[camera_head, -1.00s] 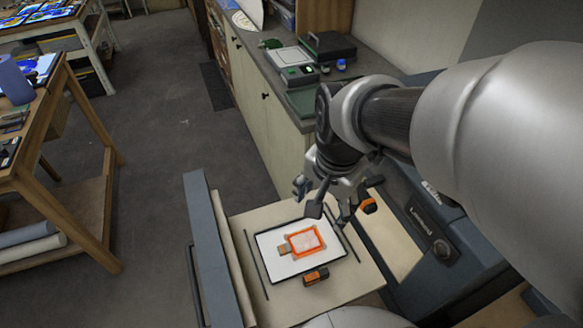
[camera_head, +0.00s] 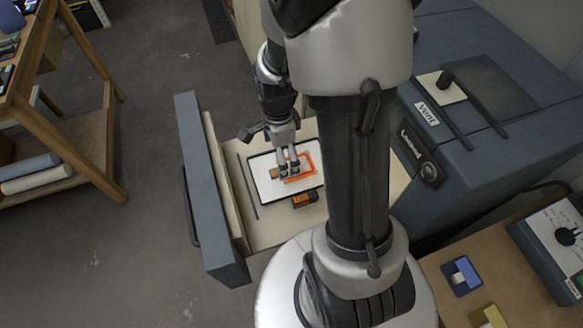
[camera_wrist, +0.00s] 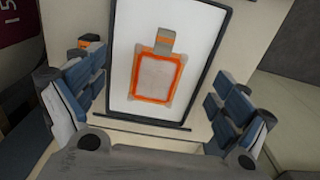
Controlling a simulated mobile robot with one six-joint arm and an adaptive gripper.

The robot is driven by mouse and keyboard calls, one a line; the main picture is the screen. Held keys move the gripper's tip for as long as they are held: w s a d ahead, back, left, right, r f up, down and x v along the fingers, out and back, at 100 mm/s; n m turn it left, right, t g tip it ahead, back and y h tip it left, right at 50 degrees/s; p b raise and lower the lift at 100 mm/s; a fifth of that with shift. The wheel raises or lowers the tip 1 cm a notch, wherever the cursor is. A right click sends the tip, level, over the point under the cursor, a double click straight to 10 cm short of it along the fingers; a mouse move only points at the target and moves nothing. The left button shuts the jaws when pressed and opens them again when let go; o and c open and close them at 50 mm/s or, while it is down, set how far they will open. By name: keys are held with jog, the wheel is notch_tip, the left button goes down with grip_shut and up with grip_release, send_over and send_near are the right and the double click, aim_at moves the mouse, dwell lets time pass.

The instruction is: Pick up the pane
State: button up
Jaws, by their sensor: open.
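The pane (camera_wrist: 156,76) lies flat on a white, dark-rimmed tray (camera_wrist: 119,89) in the wrist view. It is pale and see-through with an orange border, and a small brown-grey tab (camera_wrist: 160,40) sits at one end. In the head view, the pane (camera_head: 305,166) shows partly behind my gripper (camera_head: 288,170). My gripper is over the tray at the pane's left part in that view. In the wrist view, my gripper (camera_wrist: 162,108) is open, with its fingers wide apart on either side of the pane and nothing between them in its grasp.
The tray sits in a pulled-out drawer (camera_head: 203,170) of a blue-grey cabinet (camera_head: 480,60). An orange and black block (camera_head: 304,199) lies beside the tray. A wooden table (camera_head: 68,150) stands at left; the floor between is clear.

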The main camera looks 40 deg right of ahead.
jog(key=shift+w+f+b, duration=0.15)
jog(key=shift+f+b, duration=1.15)
jog(key=shift+f, duration=2.2)
jog(key=shift+c, duration=0.3)
jog(key=c, duration=1.1)
